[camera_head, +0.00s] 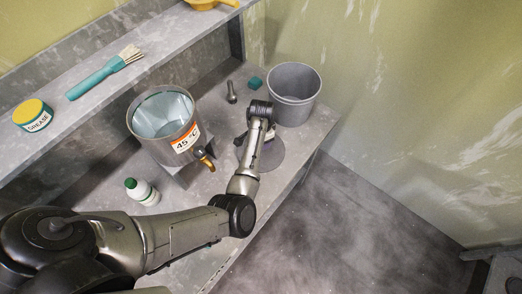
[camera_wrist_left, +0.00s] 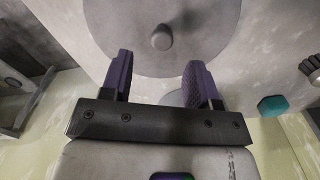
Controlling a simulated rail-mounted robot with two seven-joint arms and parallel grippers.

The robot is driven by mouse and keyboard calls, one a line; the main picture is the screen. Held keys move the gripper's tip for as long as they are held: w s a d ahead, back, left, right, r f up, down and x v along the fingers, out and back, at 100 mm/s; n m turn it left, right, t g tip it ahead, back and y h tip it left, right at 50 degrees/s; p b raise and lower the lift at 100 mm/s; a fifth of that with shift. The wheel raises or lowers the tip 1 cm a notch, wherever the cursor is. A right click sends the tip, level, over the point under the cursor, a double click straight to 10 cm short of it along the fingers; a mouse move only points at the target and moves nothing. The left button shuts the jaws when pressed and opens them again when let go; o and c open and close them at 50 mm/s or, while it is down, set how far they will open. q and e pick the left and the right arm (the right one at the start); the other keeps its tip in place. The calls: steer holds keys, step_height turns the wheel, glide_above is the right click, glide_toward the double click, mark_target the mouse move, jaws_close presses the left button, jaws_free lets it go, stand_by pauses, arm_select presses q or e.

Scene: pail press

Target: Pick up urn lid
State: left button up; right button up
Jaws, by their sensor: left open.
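The urn lid (camera_head: 272,158) is a flat grey disc lying on the bench, partly hidden by my left arm in the head view. In the left wrist view the lid (camera_wrist_left: 110,45) fills the upper middle, with a round knob (camera_wrist_left: 162,38) at its centre. My left gripper (camera_wrist_left: 160,68) is open and empty, its two purple-padded fingers apart just short of the knob. In the head view my left gripper (camera_head: 266,138) is over the lid, its fingers mostly hidden. The open urn (camera_head: 180,144) with a 45 °C label and brass tap stands to the left.
A grey pail (camera_head: 293,95) stands behind the lid, near a teal block (camera_head: 254,83) and a dark-handled tool (camera_head: 231,93). A white bottle with a green cap (camera_head: 141,191) is in front of the urn. A shelf (camera_head: 130,50) holds a brush (camera_head: 104,73) and a grease tin (camera_head: 33,115).

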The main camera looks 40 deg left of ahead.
arm_select(q)
steer(key=shift+s+a+f, duration=0.1)
steer(key=shift+a+f, duration=0.05)
steer(key=shift+f, duration=2.95)
steer(key=shift+c, duration=0.3)
steer(key=c, duration=0.9)
steer(key=shift+r, duration=0.1)
steer(key=shift+c, duration=0.2)
steer(key=shift+r+p, duration=0.65)
steer(key=shift+r, duration=0.05)
step_height(320, 180, up, 3)
steer(key=p, duration=0.4)
steer(key=shift+r, duration=0.1)
steer(key=s+d+r+p, duration=0.2)
steer(key=d+r+p, duration=0.4)
steer(key=d+p, duration=0.5)
steer(key=shift+d+r, duration=0.15)
steer(key=shift+d, duration=0.05)
